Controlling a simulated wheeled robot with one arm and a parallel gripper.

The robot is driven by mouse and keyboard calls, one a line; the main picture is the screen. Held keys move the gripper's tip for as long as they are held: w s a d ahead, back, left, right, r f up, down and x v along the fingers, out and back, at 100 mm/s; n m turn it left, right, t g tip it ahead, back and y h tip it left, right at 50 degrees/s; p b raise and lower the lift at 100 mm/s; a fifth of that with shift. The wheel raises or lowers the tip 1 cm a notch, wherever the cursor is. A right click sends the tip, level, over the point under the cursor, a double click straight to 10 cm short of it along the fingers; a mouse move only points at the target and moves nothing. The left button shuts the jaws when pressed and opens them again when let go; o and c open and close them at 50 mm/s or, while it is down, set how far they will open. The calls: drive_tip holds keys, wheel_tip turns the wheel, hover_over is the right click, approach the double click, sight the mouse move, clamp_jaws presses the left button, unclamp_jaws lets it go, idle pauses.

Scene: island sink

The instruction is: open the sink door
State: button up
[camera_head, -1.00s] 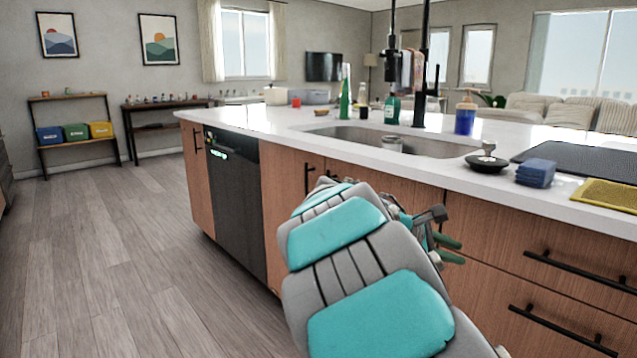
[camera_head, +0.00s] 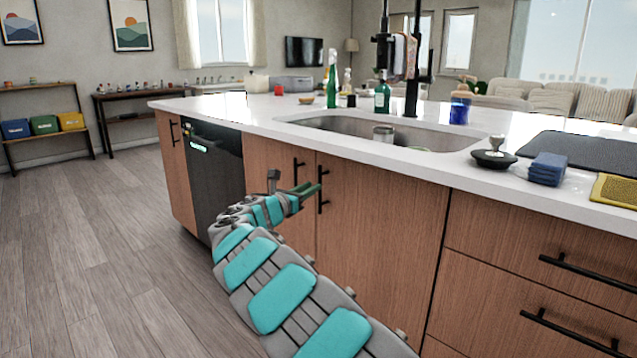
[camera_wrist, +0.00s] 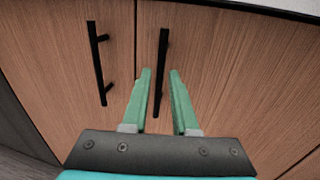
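The sink cabinet has two wooden doors under the sink (camera_head: 350,125), a left door (camera_head: 262,160) and a right door (camera_head: 385,225). Each has a black vertical bar handle near the seam. The left handle (camera_wrist: 97,62) is clear of my gripper. The right handle (camera_wrist: 162,50) shows between my gripper's green fingers in the wrist view, its upper end beyond the fingertips. My gripper (camera_wrist: 160,70) is open, with a gap on both sides of that bar. Its depth relative to the bar is hard to tell. In the head view my gripper (camera_head: 312,188) is in front of the handles. Both doors look shut.
A black dishwasher (camera_head: 212,165) stands left of the doors, and drawers with black handles (camera_head: 575,272) are to the right. The white countertop (camera_head: 260,115) overhangs the doors and holds bottles, a sponge (camera_head: 548,168) and a dark mat. The floor at left is clear.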

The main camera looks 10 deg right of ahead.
sight(319, 203)
drive_tip(key=shift+x, duration=2.6)
clamp_jaws()
